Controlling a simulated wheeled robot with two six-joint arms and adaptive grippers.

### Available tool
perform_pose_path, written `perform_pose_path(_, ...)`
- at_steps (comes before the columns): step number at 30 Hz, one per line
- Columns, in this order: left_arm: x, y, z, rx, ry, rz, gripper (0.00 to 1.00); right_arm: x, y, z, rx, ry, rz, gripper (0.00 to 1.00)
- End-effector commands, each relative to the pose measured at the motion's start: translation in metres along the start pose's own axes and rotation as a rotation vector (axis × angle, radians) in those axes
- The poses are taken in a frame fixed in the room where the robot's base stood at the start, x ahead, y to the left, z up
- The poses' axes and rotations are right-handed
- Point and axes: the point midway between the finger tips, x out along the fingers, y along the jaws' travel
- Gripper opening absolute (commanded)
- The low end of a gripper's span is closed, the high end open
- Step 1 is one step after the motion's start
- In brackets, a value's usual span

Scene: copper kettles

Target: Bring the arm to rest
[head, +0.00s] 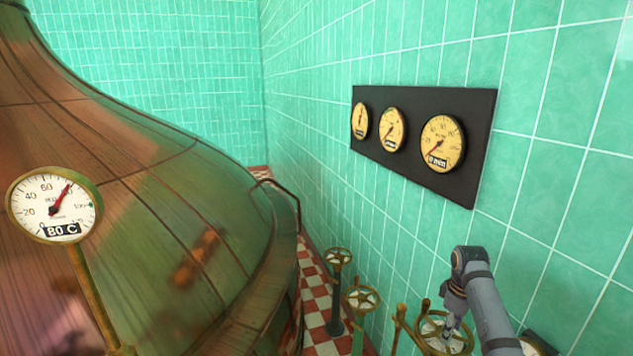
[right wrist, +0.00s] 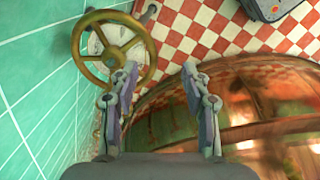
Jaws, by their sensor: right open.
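My right arm (head: 483,305) comes in at the lower right of the head view, bent with its gripper (head: 452,322) pointing down over a brass handwheel (head: 425,325). In the right wrist view the right gripper (right wrist: 160,70) is open, with nothing between its two fingers. A brass handwheel with spokes (right wrist: 113,20) lies just beyond the left finger, which overlaps its rim. I cannot tell whether they touch. My left gripper is not in view.
A big copper kettle (head: 150,200) fills the left, with a round dial reading 80 C (head: 55,205) before it. Two smaller handwheels (head: 338,256) (head: 362,298) stand along the green tiled wall. A black panel (head: 470,150) carries three gauges. The checkered floor (head: 318,310) shows between.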

Motion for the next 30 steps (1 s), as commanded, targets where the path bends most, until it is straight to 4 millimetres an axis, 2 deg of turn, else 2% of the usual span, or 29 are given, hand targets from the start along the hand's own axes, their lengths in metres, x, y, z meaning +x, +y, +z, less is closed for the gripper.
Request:
perform_pose_path(3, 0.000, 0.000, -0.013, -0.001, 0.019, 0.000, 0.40, 0.020, -0.015, 0.005, 0.030, -0.004, 0.023, 0.48)
perform_pose_path(8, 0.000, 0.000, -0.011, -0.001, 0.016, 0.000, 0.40, 0.050, -0.043, 0.016, 0.091, 0.002, 0.062, 0.48)
perform_pose_path(11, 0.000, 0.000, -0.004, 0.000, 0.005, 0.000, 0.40, 0.069, -0.068, 0.026, 0.140, 0.014, 0.089, 0.48)
perform_pose_path(14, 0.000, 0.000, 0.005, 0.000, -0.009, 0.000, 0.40, 0.088, -0.101, 0.041, 0.204, 0.038, 0.117, 0.48)
perform_pose_path(16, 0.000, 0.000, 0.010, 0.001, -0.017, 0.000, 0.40, 0.097, -0.130, 0.055, 0.260, 0.064, 0.135, 0.48)
perform_pose_path(21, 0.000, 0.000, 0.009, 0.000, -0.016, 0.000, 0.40, 0.100, -0.188, 0.085, 0.388, 0.131, 0.158, 0.48)
perform_pose_path(30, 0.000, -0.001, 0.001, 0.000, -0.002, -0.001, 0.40, 0.080, -0.250, 0.123, 0.550, 0.215, 0.163, 0.48)
